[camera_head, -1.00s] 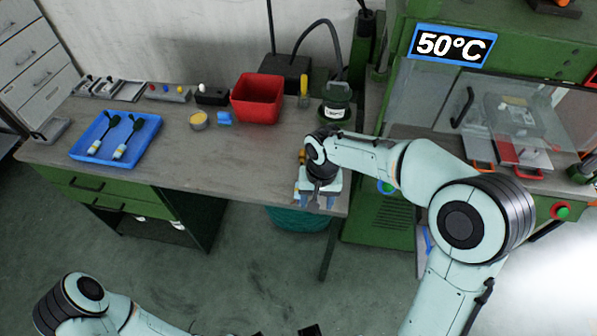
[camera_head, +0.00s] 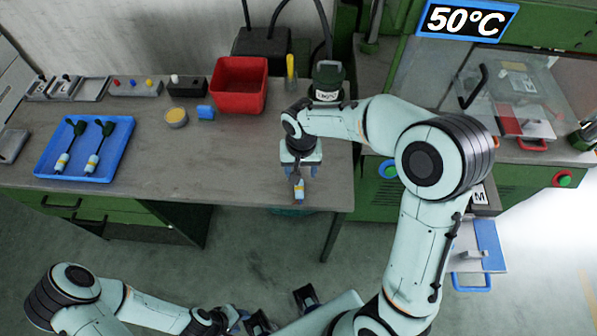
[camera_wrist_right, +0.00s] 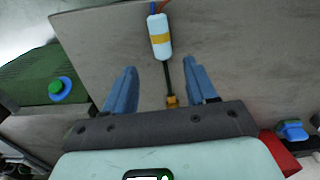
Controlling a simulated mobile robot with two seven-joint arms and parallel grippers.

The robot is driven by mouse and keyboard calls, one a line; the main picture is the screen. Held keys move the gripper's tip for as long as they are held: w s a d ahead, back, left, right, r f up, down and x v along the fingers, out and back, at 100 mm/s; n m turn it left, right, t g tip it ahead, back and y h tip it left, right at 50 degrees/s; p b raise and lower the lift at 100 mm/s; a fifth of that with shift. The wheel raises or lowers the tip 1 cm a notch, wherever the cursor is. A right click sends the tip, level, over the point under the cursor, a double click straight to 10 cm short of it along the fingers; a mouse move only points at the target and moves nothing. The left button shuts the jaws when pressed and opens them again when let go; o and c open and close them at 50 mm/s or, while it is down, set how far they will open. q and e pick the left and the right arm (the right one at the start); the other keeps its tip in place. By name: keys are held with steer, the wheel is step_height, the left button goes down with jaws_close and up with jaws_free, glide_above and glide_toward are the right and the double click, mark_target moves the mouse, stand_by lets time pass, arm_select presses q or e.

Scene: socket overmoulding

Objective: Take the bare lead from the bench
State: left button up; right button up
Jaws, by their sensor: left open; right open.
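The bare lead (camera_head: 299,187) lies on the bench (camera_head: 235,165) near its front edge. In the right wrist view the lead (camera_wrist_right: 160,38) has a pale blue-white sleeve with a yellow band, red and blue wires at one end, and a thin black cable to a small brass-coloured end. My right gripper (camera_head: 300,171) is open above it. In its wrist view its two blue fingers (camera_wrist_right: 161,66) stand either side of the black cable, apart from it. My left gripper (camera_head: 282,310) is open and empty at the bottom of the head view, in front of the bench.
A blue tray (camera_head: 128,163) with two black-ended leads lies at the bench's left. The press (camera_head: 505,105) is at right. The bench's middle front is clear.

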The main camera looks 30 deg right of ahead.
mark_target(299, 194)
steer(key=f, duration=0.5)
steer(key=shift+a+f, duration=0.25)
steer(key=shift+f, duration=0.05)
steer(key=shift+s, duration=0.1)
steer(key=shift+c, duration=0.4)
jaws_close()
